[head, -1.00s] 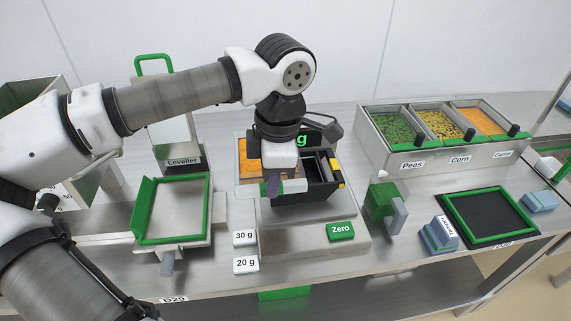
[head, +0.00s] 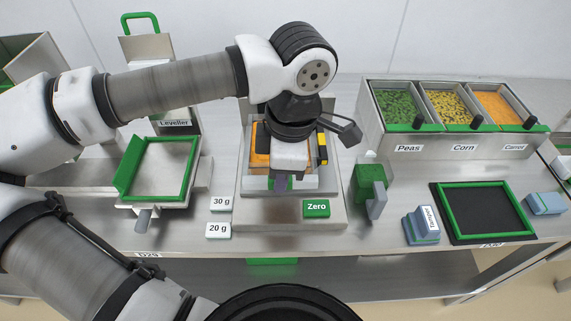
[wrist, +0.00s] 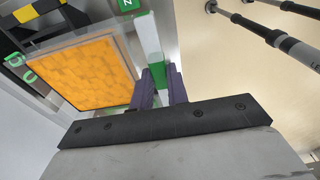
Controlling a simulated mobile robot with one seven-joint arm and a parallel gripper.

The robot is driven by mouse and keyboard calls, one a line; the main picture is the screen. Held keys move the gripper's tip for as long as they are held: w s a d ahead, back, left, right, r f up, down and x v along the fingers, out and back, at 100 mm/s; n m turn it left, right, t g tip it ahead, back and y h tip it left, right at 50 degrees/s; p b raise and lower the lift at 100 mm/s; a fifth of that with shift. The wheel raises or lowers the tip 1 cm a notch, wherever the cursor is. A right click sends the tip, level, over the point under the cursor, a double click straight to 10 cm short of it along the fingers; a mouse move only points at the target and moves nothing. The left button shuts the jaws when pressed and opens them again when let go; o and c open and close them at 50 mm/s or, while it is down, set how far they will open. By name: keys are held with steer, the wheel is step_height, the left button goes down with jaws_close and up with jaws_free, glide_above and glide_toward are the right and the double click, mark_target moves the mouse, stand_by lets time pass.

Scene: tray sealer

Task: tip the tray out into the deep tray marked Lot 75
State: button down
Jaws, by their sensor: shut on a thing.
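My gripper (head: 282,184) is over the weighing scale (head: 285,214). In the wrist view, its purple fingers (wrist: 162,86) are shut around a green and white grip at the edge of a tray. The tray holds a flat layer of orange pieces (wrist: 85,75), which also show in the head view (head: 261,148) behind and left of my gripper. The tray looks roughly level in the head view. I cannot tell whether it touches the scale. My wrist hides much of it. No label reading Lot 75 is legible, so I cannot pick out the deep tray.
A green-framed tray (head: 189,168) stands left beside the leveller. Bins of peas (head: 395,105), corn (head: 450,105) and carrot (head: 501,105) stand back right. A green-framed black mat (head: 485,212), blue blocks (head: 421,226) and a green-grey block (head: 368,184) are at right. The Zero button (head: 316,208) is in front.

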steer(key=shift+w+r+g+p, duration=0.25)
steer(key=shift+r+g+p, duration=0.25)
steer(key=shift+r+p, duration=0.5)
steer(key=g+p, duration=0.1)
steer(key=p, duration=0.1)
steer(key=r+g+p, duration=0.1)
steer(key=p, duration=0.1)
steer(key=shift+w, duration=0.35)
steer(key=shift+w, duration=0.1)
